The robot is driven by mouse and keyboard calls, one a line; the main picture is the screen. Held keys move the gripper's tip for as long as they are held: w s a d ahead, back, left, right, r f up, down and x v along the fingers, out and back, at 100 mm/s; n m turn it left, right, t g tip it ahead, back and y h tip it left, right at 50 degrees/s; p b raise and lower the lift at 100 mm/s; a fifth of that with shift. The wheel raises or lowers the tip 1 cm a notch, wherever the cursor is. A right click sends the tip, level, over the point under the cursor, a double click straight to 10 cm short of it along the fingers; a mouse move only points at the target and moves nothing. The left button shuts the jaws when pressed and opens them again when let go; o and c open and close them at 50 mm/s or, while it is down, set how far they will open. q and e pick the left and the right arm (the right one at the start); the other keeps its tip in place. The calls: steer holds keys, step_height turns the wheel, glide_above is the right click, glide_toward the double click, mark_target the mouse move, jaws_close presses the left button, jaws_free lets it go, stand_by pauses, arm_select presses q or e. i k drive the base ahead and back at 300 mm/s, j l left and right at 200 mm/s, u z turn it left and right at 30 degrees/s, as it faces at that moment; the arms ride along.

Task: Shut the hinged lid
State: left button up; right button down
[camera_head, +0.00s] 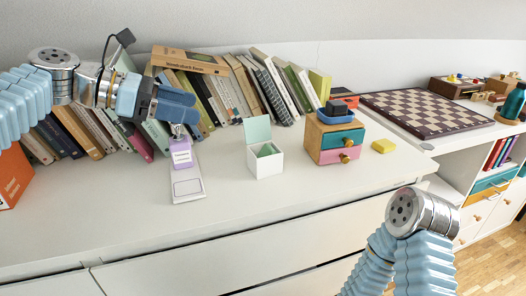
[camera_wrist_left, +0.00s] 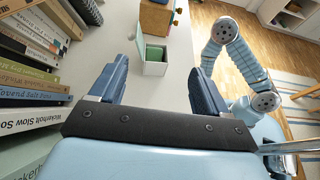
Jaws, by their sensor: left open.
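A small white box (camera_head: 265,164) stands on the white dresser top, with its pale mint-green hinged lid (camera_head: 257,129) standing up open at the back. Something green shows inside the box. My left gripper (camera_head: 190,108) is open and empty, above the dresser to the left of the box in the head view. In the left wrist view the box (camera_wrist_left: 155,68) and its lid (camera_wrist_left: 140,42) appear ahead, framed between the two open fingers and apart from them. My right gripper is not in view; only part of my right arm shows.
A small wooden drawer unit (camera_head: 314,142) with a blue tray on top stands right of the box. A yellow block (camera_head: 384,146) lies beyond it. A row of leaning books (camera_head: 215,92) fills the back. The dresser's front is clear.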

mark_target(258, 129)
steer(key=k, duration=1)
